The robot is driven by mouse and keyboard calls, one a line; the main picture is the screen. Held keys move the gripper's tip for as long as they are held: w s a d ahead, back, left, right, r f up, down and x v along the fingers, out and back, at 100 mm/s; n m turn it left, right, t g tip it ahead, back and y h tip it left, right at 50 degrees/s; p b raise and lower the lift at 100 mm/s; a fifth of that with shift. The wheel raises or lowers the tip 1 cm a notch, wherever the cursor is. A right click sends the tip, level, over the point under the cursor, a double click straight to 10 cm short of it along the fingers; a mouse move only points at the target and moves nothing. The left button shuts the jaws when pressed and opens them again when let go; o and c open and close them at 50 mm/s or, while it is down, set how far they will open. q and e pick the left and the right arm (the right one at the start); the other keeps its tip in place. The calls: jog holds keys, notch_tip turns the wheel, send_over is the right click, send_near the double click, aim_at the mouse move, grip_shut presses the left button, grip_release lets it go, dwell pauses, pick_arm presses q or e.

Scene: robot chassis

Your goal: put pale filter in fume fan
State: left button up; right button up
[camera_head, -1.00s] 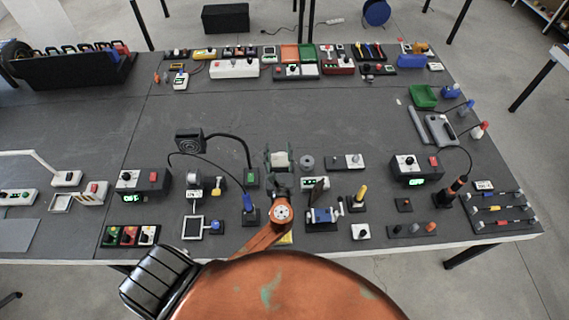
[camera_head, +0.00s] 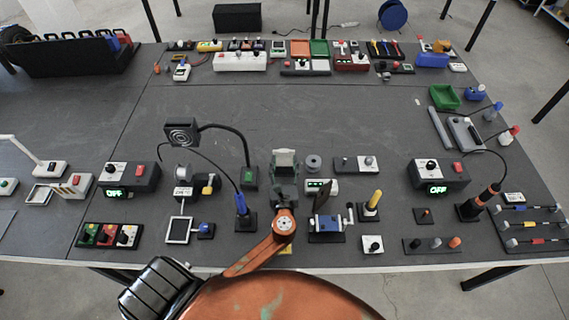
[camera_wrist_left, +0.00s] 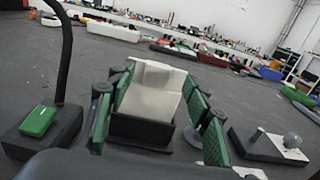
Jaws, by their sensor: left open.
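The pale filter (camera_wrist_left: 155,90) looks like a whitish block with a slanted face, upright in a dark holder (camera_wrist_left: 142,129) in the left wrist view. It also shows in the head view as a pale patch (camera_head: 285,157). My left gripper (camera_head: 284,172) is open, its green-padded fingers (camera_wrist_left: 158,104) on either side of the block; I cannot tell if a pad touches it. The fume fan (camera_head: 182,132) is a black square head on a bent gooseneck, left of the gripper, with a green-buttoned base (camera_head: 250,177). My right gripper is not in view.
A grey disc (camera_head: 313,162) and a box with a round knob (camera_head: 357,164) stand right of the gripper. A blue vise-like device (camera_head: 327,222) and a blue-handled tool in a stand (camera_head: 242,208) are nearer. The table's middle behind the gripper is clear.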

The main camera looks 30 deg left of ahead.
aim_at(284, 153)
pick_arm(q)
jog(key=x, duration=0.5)
jog(key=shift+w+a, duration=0.15)
jog(key=shift+a, duration=0.05)
jog(key=shift+r, duration=0.1)
grip_shut()
